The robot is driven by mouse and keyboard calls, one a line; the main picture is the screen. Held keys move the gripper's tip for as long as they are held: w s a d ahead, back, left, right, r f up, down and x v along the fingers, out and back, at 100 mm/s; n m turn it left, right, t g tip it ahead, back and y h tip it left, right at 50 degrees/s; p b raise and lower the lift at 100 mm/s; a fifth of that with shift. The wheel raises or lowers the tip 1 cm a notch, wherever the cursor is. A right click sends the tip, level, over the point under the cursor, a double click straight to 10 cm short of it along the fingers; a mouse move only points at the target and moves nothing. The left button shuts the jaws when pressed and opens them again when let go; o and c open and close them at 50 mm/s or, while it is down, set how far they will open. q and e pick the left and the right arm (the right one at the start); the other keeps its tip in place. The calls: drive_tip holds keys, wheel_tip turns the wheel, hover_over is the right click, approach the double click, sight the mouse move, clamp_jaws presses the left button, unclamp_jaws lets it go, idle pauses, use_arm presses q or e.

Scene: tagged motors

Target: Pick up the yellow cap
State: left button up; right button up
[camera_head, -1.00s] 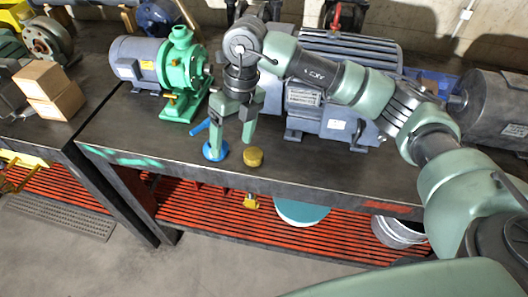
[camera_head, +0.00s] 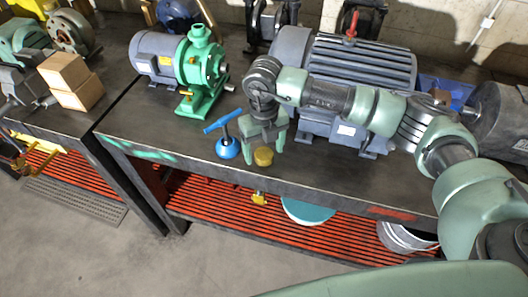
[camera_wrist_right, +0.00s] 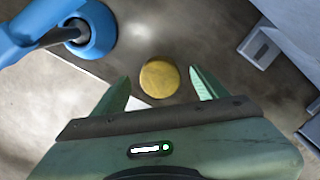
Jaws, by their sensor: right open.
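The yellow cap (camera_head: 263,156) is a small round disc-like piece on the dark workbench top near its front edge. In the right wrist view the cap (camera_wrist_right: 159,78) lies just beyond and between the fingertips, and I see no contact. My right gripper (camera_head: 265,150) is open and empty, pointing down over the cap, with its fingers to either side in the head view. The right wrist view shows both green fingers (camera_wrist_right: 160,88) spread apart. My left gripper is not in view.
A blue tool with a T-handle (camera_head: 227,147) stands just left of the cap. A green pump (camera_head: 203,75) with a grey motor is farther left. A large grey-blue motor (camera_head: 355,75) stands behind the right arm. Cardboard boxes (camera_head: 72,80) sit on the left bench.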

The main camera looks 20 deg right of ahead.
drive_tip(key=c, duration=1.3)
drive_tip(key=shift+c, duration=0.5)
drive_tip(key=shift+r, duration=0.1)
